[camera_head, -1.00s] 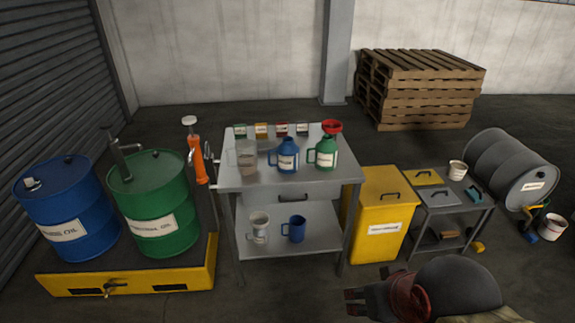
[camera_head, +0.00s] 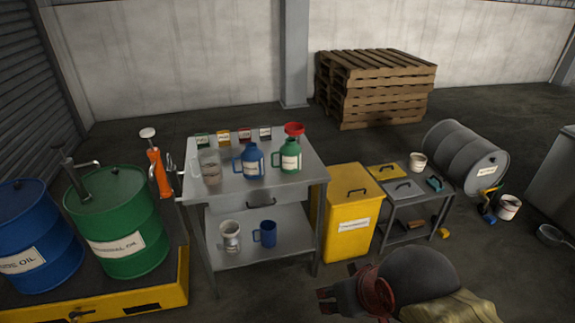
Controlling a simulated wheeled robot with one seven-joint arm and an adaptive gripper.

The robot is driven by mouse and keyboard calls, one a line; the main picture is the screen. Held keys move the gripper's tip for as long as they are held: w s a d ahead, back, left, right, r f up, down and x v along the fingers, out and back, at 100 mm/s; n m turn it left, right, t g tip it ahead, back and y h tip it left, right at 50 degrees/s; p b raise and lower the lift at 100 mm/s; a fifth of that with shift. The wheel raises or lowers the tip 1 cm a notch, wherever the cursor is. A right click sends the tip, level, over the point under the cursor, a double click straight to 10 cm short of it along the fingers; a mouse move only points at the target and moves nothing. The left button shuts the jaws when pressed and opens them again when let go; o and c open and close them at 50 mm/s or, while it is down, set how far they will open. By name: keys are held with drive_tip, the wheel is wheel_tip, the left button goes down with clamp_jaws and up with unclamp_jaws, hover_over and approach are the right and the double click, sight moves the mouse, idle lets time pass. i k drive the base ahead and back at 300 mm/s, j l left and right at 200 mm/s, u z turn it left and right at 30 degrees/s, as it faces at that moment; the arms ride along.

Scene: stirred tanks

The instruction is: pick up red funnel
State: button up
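The red funnel (camera_head: 294,129) shows at the back right of the metal table (camera_head: 235,192), right above the green jug (camera_head: 290,157). I cannot tell whether it sits in the jug's neck or stands just behind it. My gripper (camera_head: 324,301) is low at the bottom of the view, in front of the table and well apart from the funnel. It points left. No object shows in it, and its finger gap is too small and dark to read.
A blue jug (camera_head: 249,160) and a clear beaker (camera_head: 210,167) stand left of the green jug. Several small containers line the table's back edge. A yellow bin (camera_head: 350,213) and a low grey cart (camera_head: 404,190) stand right of the table. Drums stand at left.

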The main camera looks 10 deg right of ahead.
sight(293, 129)
drive_tip(key=i+l, duration=0.2)
drive_tip(key=i, duration=0.25)
drive_tip(key=i+l, duration=0.2)
drive_tip(key=i, duration=0.25)
drive_tip(key=i+l, duration=0.25)
drive_tip(key=i, duration=0.2)
drive_tip(key=i+l, duration=0.2)
drive_tip(key=i, duration=0.25)
